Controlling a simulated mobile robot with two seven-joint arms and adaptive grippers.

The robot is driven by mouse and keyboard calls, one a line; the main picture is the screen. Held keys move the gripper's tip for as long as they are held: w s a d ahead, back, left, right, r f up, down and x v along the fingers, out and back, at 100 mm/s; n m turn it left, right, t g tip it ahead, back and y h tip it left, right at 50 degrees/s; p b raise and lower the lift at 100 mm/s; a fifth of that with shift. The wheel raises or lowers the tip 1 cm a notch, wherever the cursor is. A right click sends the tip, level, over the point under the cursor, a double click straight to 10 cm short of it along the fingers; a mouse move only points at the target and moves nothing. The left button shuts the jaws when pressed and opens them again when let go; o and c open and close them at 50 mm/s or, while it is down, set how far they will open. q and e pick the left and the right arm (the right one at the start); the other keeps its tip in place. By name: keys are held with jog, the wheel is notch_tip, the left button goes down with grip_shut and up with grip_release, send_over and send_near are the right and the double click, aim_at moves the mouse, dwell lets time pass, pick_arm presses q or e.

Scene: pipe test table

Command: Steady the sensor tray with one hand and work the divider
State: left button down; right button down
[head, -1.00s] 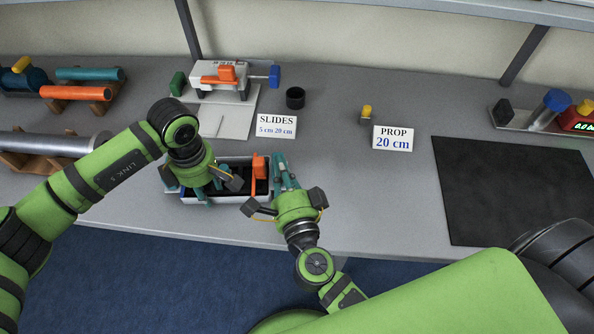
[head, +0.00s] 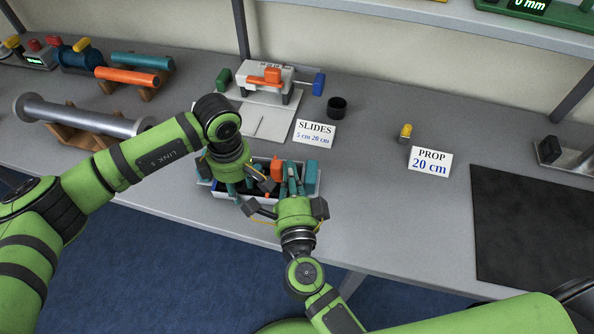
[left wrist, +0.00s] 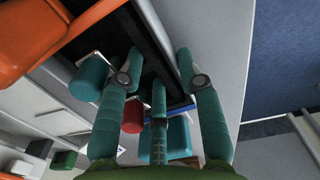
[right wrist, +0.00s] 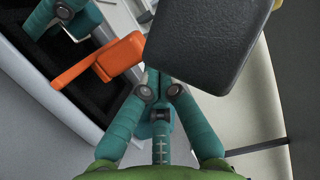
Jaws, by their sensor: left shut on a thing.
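The sensor tray (head: 214,188) is a pale box with a black inside near the table's front edge. My left gripper (head: 240,186) is at its left part, shut on the tray's front wall; the wall passes between its fingers in the left wrist view (left wrist: 180,90). The divider's orange handle (head: 277,171) stands up from the tray, also seen in the right wrist view (right wrist: 100,62). My right gripper (head: 290,180) is just right of the handle; whether they touch is unclear. Its fingertips (right wrist: 160,90) are partly hidden by a dark block. A teal block (head: 312,178) is at the tray's right end.
Behind the tray stand a slide device (head: 268,80), a SLIDES sign (head: 315,133) and a dark cup (head: 337,107). A PROP sign (head: 430,161) and black mat (head: 535,225) lie to the right. Bare table lies between tray and mat.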

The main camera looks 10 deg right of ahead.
pick_arm(q)
jog(key=shift+d, duration=0.1)
pick_arm(e)
jog(key=shift+s, duration=0.1)
jog(key=s, duration=1.2)
jog(key=shift+a, duration=0.25)
pick_arm(q)
jog(key=c, duration=0.8)
grip_release()
pick_arm(e)
jog(key=shift+w, duration=0.1)
pick_arm(q)
jog(key=shift+o, duration=0.2)
jog(key=shift+r, duration=0.1)
